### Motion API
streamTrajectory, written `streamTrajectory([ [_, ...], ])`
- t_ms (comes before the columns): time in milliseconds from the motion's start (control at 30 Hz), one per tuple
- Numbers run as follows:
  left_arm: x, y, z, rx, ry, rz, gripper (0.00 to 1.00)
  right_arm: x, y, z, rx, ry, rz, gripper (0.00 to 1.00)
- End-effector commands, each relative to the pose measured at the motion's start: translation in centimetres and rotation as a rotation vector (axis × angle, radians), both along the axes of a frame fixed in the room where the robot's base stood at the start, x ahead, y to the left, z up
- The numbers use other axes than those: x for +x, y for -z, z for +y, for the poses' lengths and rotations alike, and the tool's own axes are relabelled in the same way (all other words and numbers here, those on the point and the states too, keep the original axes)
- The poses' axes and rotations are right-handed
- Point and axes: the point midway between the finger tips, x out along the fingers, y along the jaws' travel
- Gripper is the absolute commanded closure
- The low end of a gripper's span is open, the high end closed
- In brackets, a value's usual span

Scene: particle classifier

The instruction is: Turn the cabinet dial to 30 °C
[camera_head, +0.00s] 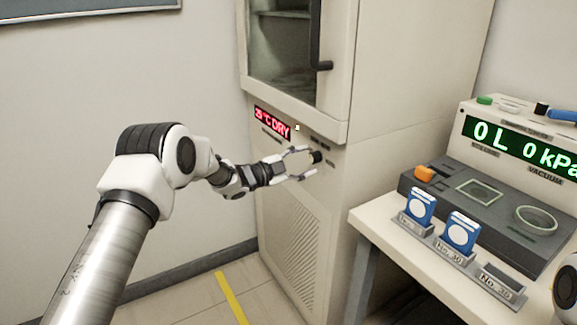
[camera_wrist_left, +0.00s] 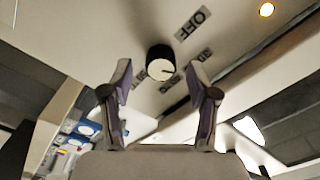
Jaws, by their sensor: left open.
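The cabinet (camera_head: 330,170) is a tall cream unit with a glass door. Its red display (camera_head: 272,123) reads about 25 °C DRY; the first digits are small. The dial (camera_head: 316,157) is a small black knob on the front panel below the display. In the wrist view the fingertips (camera_wrist_left: 160,72) flank the dial with gaps.
A table (camera_head: 375,218) at the right bears a device (camera_head: 500,150) with a green display reading 0 L 0 kPa. Blue-and-white cards (camera_head: 461,232) stand in grey holders in front of it. The cabinet door handle (camera_head: 322,64) hangs above the dial.

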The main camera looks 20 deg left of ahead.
Motion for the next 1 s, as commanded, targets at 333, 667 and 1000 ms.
streamTrajectory([
  [333, -6.6, -0.1, 5.3, -0.004, -0.004, -0.001, 0.40, 0.0, 0.0, 0.0, 0.000, 0.000, 0.000, 0.24],
  [667, -7.8, 0.0, 6.0, -0.002, 0.000, -0.001, 0.40, 0.0, 0.0, 0.0, 0.000, 0.000, 0.000, 0.24],
  [1000, -7.9, 1.3, 5.7, 0.001, 0.003, 0.019, 0.40, 0.0, 0.0, 0.0, 0.000, 0.000, 0.000, 0.24],
])
